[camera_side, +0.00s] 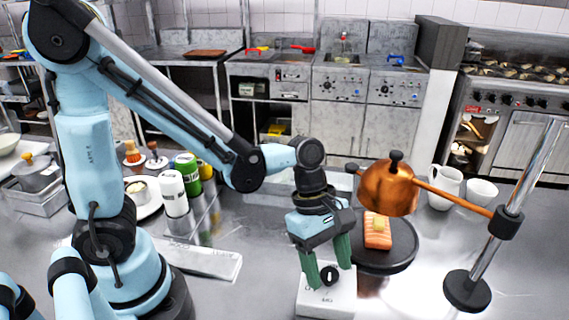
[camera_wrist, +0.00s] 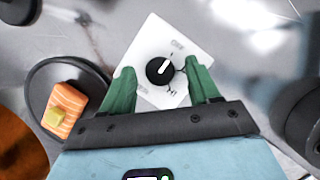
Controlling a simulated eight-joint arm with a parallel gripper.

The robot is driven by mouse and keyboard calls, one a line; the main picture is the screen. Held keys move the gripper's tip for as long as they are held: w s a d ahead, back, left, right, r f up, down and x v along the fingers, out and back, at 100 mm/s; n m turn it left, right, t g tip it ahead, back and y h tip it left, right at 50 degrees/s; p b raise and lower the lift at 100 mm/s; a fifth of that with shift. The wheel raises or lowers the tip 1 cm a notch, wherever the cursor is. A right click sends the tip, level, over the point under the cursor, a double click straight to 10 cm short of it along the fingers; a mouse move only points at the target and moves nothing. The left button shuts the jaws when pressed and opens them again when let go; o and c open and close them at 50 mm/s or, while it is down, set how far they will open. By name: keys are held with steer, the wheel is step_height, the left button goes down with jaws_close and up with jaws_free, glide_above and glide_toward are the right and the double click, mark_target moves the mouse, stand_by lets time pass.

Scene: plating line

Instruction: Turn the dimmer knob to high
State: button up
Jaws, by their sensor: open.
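The dimmer is a white box (camera_side: 318,305) on the steel counter with a round black knob (camera_side: 329,276) on its top. In the wrist view the knob (camera_wrist: 160,70) carries a white pointer line that points up and to the right. Faint lettering shows near the box's top corner, and what looks like "HI" shows near its lower corner. My gripper (camera_side: 328,272) points down over the box. Its green fingers are open, one on each side of the knob, with gaps to it in the wrist view (camera_wrist: 160,68). I cannot tell their exact height against the knob.
A dark round plate (camera_side: 383,268) with salmon stands just right of the box. White mugs (camera_side: 444,186) stand behind. Bottles (camera_side: 172,192) stand left. Counter in front right is clear.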

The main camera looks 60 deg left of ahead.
steer(key=c, duration=1)
steer(key=shift+c, duration=0.2)
steer(key=shift+m, duration=0.4)
steer(key=m, duration=0.1)
steer(key=m+g, duration=0.1)
steer(key=m, duration=0.1)
steer(key=m+g, duration=0.1)
steer(key=shift+w+m, duration=0.25)
steer(key=shift+m, duration=0.15)
steer(key=m, duration=0.2)
steer(key=m+g+y, duration=0.1)
steer(key=m, duration=0.1)
steer(key=m+g+y, duration=0.1)
steer(key=m, duration=0.1)
steer(key=shift+w+d, duration=0.1)
steer(key=shift+d, duration=0.15)
steer(key=m+y, duration=0.1)
steer(key=m, duration=0.2)
steer(key=m+y, duration=0.1)
steer(key=m, duration=0.2)
steer(key=shift+d+m, duration=0.2)
steer(key=shift+m, duration=0.1)
steer(key=m+y, duration=0.1)
steer(key=m, duration=0.1)
steer(key=m+y, duration=0.1)
steer(key=m, duration=0.2)
steer(key=shift+d+m+y, duration=0.2)
steer(key=shift+m+y, duration=0.1)
